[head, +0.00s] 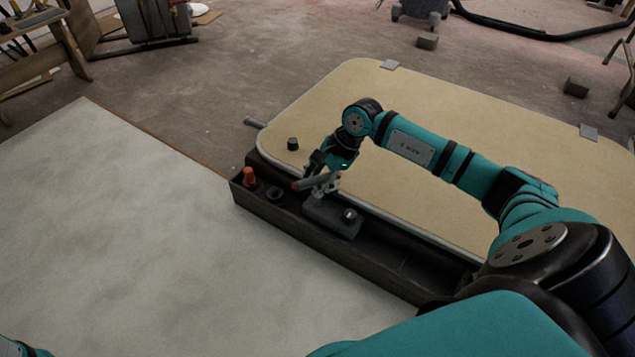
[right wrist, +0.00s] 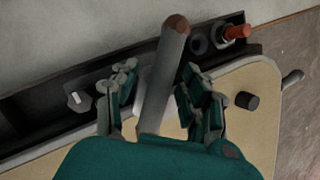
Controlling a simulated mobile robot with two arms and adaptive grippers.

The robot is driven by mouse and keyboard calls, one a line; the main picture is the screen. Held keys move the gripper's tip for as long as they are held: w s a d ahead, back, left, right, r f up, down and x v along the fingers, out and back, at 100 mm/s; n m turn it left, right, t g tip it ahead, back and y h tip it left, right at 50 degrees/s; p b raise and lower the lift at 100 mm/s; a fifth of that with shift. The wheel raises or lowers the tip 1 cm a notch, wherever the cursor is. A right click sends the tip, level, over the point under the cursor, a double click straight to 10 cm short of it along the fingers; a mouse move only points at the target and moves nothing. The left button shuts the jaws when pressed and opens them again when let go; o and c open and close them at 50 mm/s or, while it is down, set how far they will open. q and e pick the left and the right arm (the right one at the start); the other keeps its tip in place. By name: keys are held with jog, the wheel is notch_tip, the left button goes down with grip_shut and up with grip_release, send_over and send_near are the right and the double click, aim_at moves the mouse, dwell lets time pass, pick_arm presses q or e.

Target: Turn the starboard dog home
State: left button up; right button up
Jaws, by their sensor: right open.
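A grey lever handle with a brown tip (head: 311,182), which looks like the dog, stands over a grey block (head: 332,217) at the near edge of a cream hatch panel (head: 450,125). My right gripper (head: 330,167) is at this handle. In the right wrist view the open right gripper (right wrist: 163,92) has one finger on each side of the handle (right wrist: 168,65), with gaps visible beside it. The fingers partly hide the base of the handle. My left gripper is not in view; only a bit of teal arm shows at the bottom left corner.
A dark trough (head: 395,264) runs along the panel's near edge and holds an orange-red fitting (head: 249,176) and a black ring (head: 275,194). A black knob (head: 292,144) stands on the panel. A grey rod (head: 254,123) sticks out at its left. A pale surface (head: 110,220) lies clear at left.

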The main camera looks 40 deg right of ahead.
jog(key=shift+r, duration=0.1)
grip_shut()
jog(key=shift+w+d+n, duration=0.1)
jog(key=shift+w+n, duration=0.05)
jog(key=shift+n, duration=0.15)
jog(key=shift+w+r+n+g, duration=0.1)
jog(key=shift+n+g, duration=0.2)
jog(key=shift+n, duration=0.6)
jog(key=shift+n+g+y+b, duration=0.25)
jog(key=shift+n+g+b, duration=0.15)
jog(key=shift+n, duration=0.7)
jog(key=shift+n+g+y+b, duration=0.25)
jog(key=shift+n+g, duration=0.25)
jog(key=shift+n, duration=0.6)
jog(key=shift+c, duration=0.2)
grip_release()
jog(key=shift+o, duration=0.2)
